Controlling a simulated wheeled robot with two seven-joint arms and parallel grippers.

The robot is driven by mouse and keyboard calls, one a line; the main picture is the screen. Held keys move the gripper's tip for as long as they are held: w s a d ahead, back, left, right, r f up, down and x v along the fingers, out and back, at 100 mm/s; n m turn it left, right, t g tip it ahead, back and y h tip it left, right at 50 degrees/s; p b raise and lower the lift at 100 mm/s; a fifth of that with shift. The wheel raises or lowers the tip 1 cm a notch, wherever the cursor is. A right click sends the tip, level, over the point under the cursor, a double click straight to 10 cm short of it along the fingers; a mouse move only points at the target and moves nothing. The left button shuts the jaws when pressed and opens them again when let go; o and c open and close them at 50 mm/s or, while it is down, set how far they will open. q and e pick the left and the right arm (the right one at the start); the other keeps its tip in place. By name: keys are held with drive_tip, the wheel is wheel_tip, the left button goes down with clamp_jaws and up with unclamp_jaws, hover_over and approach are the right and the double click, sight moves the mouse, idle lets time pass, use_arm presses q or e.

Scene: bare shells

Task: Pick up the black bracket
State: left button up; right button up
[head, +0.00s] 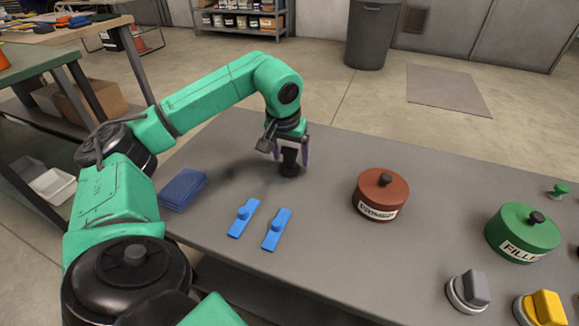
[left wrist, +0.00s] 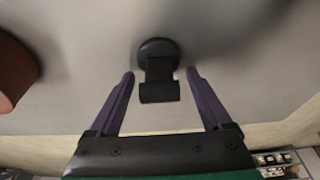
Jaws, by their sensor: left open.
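The black bracket (head: 289,168) stands on the grey table, with a round base and an upright part. In the left wrist view the bracket (left wrist: 158,72) shows its round base and a block-like top. My left gripper (head: 291,155) points down over it from the far side of the table's left half. Its two purple fingers are open, one on each side of the bracket's upper part, with gaps visible on both sides in the left wrist view (left wrist: 160,75). My right gripper is not in view.
A red lidded pot (head: 380,195) stands right of the bracket. A green pot (head: 522,234), a grey knob (head: 468,291) and a yellow knob (head: 541,308) stand farther right.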

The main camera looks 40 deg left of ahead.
use_arm(q)
drive_tip(key=shift+w+f, duration=0.1)
drive_tip(key=shift+f, duration=0.3)
drive_tip(key=shift+r, duration=0.1)
drive_tip(key=shift+c, duration=0.3)
clamp_jaws()
drive_tip(key=shift+r, duration=0.15)
